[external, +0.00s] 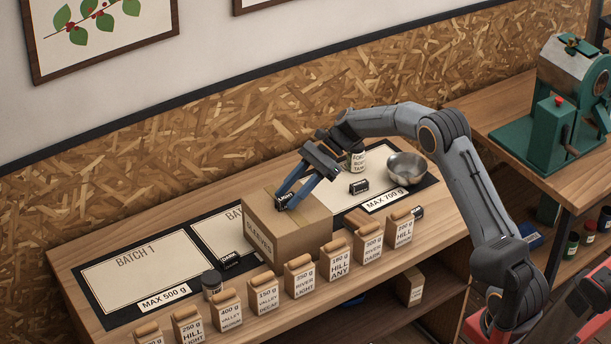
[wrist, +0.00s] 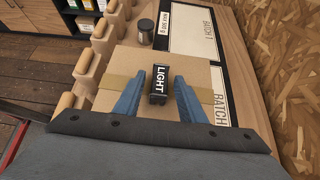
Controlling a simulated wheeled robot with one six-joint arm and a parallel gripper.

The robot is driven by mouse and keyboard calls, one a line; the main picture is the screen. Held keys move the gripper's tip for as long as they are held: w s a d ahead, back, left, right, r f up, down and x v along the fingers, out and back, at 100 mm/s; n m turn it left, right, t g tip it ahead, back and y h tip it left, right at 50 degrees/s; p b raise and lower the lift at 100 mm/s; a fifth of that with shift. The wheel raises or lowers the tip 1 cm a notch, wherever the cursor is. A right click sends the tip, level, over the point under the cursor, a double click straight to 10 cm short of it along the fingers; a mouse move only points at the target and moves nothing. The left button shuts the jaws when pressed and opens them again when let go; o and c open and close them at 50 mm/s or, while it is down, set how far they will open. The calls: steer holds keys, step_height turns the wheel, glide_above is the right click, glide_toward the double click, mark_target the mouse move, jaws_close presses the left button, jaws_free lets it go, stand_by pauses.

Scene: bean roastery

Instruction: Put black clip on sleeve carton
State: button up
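The sleeve carton (external: 290,233) is a closed brown cardboard box marked SLEEVES, standing on the bench. It also fills the middle of the wrist view (wrist: 195,65). A black clip with a white LIGHT label (wrist: 159,84) appears to lie on the carton's taped top. It shows in the external view as well (external: 285,199). My gripper (wrist: 159,76) has its blue fingers apart, one on each side of this clip, with visible gaps. In the external view my gripper (external: 291,193) reaches down over the carton top.
Other black clips lie on the bench, left of the carton (external: 229,260) and near the metal bowl (external: 407,168). A row of labelled bags (external: 299,276) lines the front edge. A dark jar (external: 212,285) and a tin (external: 358,160) stand nearby. The BATCH 1 mat (external: 140,264) is clear.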

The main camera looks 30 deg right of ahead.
steer(key=shift+d+r, duration=0.1)
steer(key=shift+r, duration=0.15)
steer(key=b+v, duration=0.3)
steer(key=v, duration=0.8)
steer(key=shift+d+r+b, duration=0.2)
steer(key=shift+d+b, duration=0.1)
steer(key=shift+d, duration=0.05)
